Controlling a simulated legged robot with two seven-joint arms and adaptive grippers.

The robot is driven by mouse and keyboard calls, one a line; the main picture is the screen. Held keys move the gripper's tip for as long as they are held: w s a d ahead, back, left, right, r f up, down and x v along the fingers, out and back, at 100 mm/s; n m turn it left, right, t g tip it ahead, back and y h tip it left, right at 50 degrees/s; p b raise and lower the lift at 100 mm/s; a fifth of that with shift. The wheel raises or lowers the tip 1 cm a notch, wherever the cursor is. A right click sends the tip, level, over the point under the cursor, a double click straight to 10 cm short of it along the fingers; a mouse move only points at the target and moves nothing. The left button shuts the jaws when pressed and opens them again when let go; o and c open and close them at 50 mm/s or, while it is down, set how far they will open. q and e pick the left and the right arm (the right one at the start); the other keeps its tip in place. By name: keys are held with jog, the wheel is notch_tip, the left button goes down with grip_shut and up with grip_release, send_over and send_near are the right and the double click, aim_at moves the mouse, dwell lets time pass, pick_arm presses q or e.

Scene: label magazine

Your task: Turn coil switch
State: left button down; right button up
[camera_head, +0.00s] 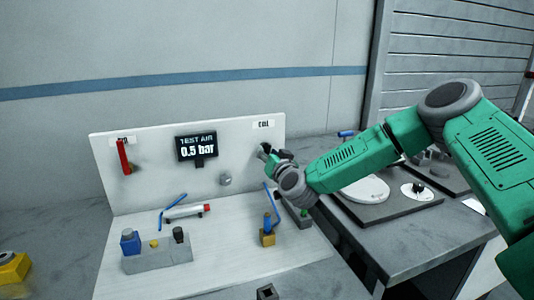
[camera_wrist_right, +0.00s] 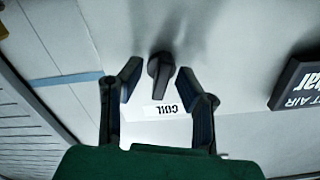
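The coil switch (camera_wrist_right: 160,70) is a dark rotary knob on the pale upright panel (camera_head: 235,160), beside a white label (camera_wrist_right: 166,110) reading COIL, upside down in the right wrist view. In that view its handle stands roughly upright, slightly tilted. My right gripper (camera_head: 271,153) is open at the panel's upper right. Its two fingers stand on either side of the knob, with gaps visible on both sides. In the head view the gripper largely hides the knob, and the label (camera_head: 264,124) shows just above. My left gripper is not in view.
A display (camera_head: 197,147) reading TEST AIR 0.5 bar and a red handle (camera_head: 123,157) are on the panel. Blue-handled fittings (camera_head: 268,222) and a grey block (camera_head: 157,254) stand on the white base below. A grey table (camera_head: 420,237) with round parts is at right.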

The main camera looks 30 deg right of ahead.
jog(key=shift+w+d, duration=0.1)
jog(key=shift+w, duration=0.3)
jog(key=shift+r, duration=0.1)
grip_shut()
jog(key=m+b, duration=0.2)
jog(key=m, duration=0.1)
jog(key=shift+m+b, duration=0.7)
jog(key=shift+m, duration=0.4)
jog(key=shift+r, duration=0.1)
